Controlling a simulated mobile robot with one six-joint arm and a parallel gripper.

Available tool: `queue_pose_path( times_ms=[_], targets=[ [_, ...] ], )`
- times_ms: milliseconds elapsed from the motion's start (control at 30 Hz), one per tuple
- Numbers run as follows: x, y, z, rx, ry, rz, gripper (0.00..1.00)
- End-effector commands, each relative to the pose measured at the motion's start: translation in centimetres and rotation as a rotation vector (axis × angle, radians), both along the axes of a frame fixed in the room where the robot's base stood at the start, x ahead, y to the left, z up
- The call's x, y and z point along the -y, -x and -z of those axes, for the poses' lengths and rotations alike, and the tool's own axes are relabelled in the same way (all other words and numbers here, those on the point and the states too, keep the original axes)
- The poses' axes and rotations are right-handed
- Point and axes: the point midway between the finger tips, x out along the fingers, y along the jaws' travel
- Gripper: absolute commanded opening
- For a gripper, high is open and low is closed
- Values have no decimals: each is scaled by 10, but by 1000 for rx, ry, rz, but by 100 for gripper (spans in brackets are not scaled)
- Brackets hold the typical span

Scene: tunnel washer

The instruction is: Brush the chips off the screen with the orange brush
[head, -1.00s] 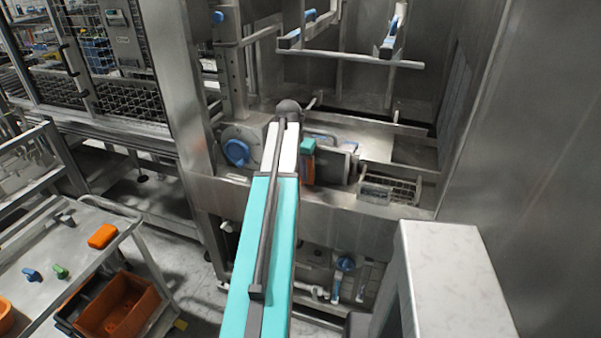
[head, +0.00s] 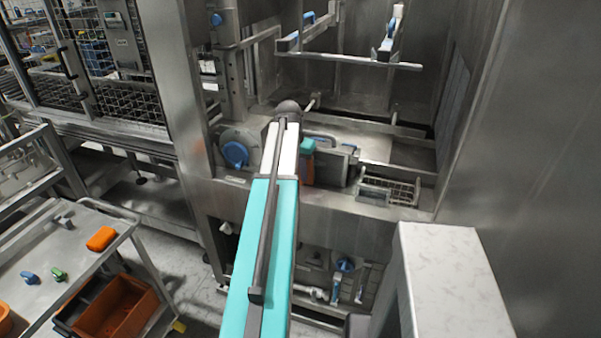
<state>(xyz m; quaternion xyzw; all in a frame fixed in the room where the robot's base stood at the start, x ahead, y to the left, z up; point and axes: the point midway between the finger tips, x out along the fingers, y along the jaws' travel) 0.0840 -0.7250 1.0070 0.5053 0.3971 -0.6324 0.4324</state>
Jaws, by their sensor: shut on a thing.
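My turquoise arm reaches away from me into the steel bay, and its far end bends down out of sight. My gripper is hidden behind the arm, so its jaws do not show. Just right of the arm, a dull orange piece (head: 307,171) shows below a small teal part; it may be the orange brush, but most of it is covered. A wire-mesh basket (head: 392,190) sits on the ledge to the right. I cannot tell which surface is the screen, and no chips can be made out at this size.
A blue round knob (head: 235,153) is left of my arm. Steel bars (head: 350,60) cross above the bay. At lower left, a cart (head: 55,262) carries an orange block (head: 101,239) and small blue and green pieces, with an orange bin (head: 117,305) below. A steel wall closes the right side.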

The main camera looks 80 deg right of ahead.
Motion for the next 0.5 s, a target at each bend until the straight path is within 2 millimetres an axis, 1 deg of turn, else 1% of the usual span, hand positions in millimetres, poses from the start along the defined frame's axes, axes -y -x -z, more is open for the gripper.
queue_pose_path(
  times_ms=[167,500],
  targets=[
    [-1,4,-1,0,1,1,0],
    [-5,23,-1,0,0,1,0]
  ],
)
